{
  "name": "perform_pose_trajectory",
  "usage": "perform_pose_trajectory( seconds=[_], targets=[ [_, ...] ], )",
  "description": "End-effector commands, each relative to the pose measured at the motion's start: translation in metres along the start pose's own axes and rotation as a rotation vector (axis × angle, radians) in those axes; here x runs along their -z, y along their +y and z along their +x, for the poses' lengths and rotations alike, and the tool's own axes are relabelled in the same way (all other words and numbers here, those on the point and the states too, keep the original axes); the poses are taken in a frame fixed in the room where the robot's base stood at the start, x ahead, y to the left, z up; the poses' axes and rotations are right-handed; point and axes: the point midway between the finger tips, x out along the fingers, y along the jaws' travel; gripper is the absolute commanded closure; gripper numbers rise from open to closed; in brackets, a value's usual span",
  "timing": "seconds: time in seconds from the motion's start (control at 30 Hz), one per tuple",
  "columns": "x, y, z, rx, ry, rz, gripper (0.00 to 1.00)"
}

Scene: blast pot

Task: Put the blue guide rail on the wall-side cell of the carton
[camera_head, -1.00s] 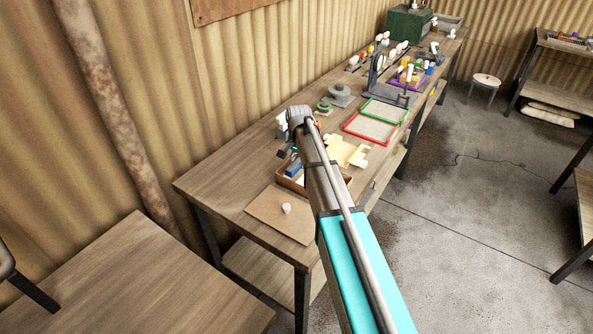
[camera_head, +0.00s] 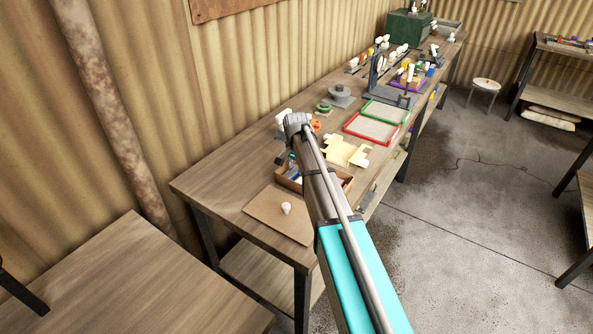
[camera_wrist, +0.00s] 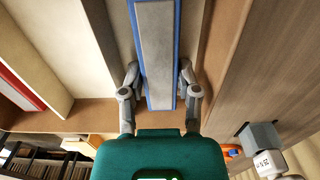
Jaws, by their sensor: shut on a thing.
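My gripper (camera_wrist: 159,78) is shut on the blue guide rail (camera_wrist: 156,55), with one finger on each side. The rail is long, with a grey face and blue edges, and runs out of the top of the wrist view. It lies between cardboard walls of the carton (camera_wrist: 222,50); I cannot tell whether it touches the bottom. The carton also shows in the head view (camera_head: 284,182), partly behind my arm. A pale cardboard divider (camera_wrist: 90,30) separates the rail's cell from others to the left. The gripper is mostly hidden in the head view.
A red-edged piece (camera_wrist: 20,85) lies in another cell. A brown board (camera_head: 270,215) with a white knob (camera_head: 286,208) lies in front of the carton. Behind it are a cream cut-out sheet (camera_head: 345,150) and red (camera_head: 352,130) and green (camera_head: 372,103) trays. The near-left tabletop is bare.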

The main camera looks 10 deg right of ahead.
Motion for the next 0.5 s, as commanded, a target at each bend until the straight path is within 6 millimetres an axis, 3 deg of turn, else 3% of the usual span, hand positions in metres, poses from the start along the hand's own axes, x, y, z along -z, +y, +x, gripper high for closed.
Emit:
perform_pose_trajectory(
  seconds=[0.23, 0.27, 0.3, 0.33, 0.5],
  targets=[
    [-0.0002, -0.0002, 0.0035, 0.000, 0.000, 0.000, 1.00],
    [-0.0002, -0.0002, 0.0034, 0.000, 0.000, 0.000, 0.56],
    [-0.0002, -0.0002, 0.0026, 0.000, 0.000, 0.000, 0.48],
    [-0.0002, -0.0002, 0.0025, 0.000, 0.000, 0.000, 0.43],
    [-0.0003, -0.0003, 0.0025, 0.000, 0.000, -0.001, 0.43]
  ],
)
